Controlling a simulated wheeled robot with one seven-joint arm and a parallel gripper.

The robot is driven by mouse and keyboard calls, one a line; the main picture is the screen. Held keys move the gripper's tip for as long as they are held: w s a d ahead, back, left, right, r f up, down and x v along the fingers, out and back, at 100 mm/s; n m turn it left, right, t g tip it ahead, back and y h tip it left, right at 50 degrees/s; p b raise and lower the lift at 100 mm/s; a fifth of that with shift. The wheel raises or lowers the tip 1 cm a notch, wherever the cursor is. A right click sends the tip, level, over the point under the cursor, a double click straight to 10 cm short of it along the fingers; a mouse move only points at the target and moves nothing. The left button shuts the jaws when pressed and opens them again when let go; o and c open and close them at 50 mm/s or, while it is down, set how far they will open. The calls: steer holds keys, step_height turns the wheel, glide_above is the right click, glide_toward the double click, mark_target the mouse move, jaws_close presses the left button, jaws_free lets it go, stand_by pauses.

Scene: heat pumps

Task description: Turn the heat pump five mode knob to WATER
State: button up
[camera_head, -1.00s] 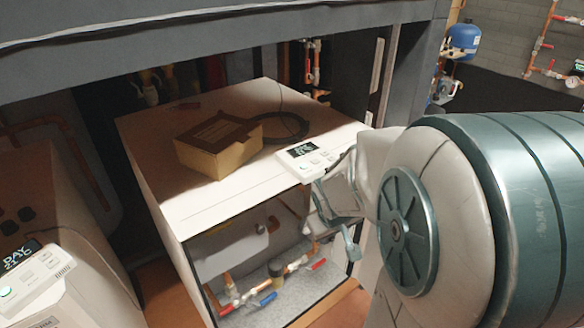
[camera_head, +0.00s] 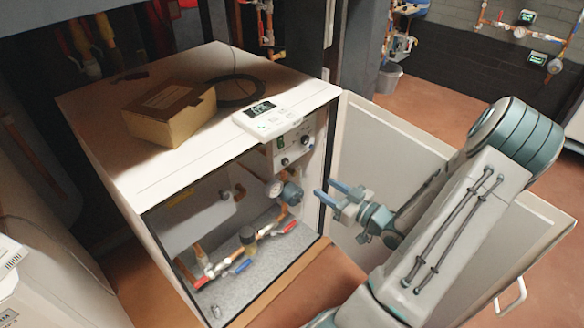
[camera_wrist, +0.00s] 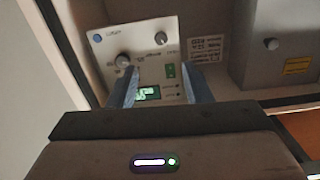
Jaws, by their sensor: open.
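The heat pump (camera_head: 165,190) is a white cabinet with its front open. Its small white control panel (camera_head: 293,144) is at the upper right inside the opening. The labels are too blurred to tell which is the mode knob. My gripper (camera_head: 327,193) is open and empty, in front of the opening and apart from the panel. In the wrist view its fingers (camera_wrist: 160,85) frame the panel's display.
The cabinet's white door (camera_head: 385,150) is swung open at the right, behind my arm. Pipes with red (camera_head: 286,227) and blue valve handles lie low inside. A cardboard box (camera_head: 170,115) and a white display unit (camera_head: 267,117) sit on top.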

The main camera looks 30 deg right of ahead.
mark_target(287, 163)
steer(key=b+x, duration=0.1)
steer(key=x, duration=0.5)
steer(key=b+x, duration=0.2)
steer(key=x, duration=0.5)
steer(key=shift+w+a+r, duration=0.15)
steer(key=shift+w+r, duration=0.1)
steer(key=shift+w, duration=0.05)
jaws_close()
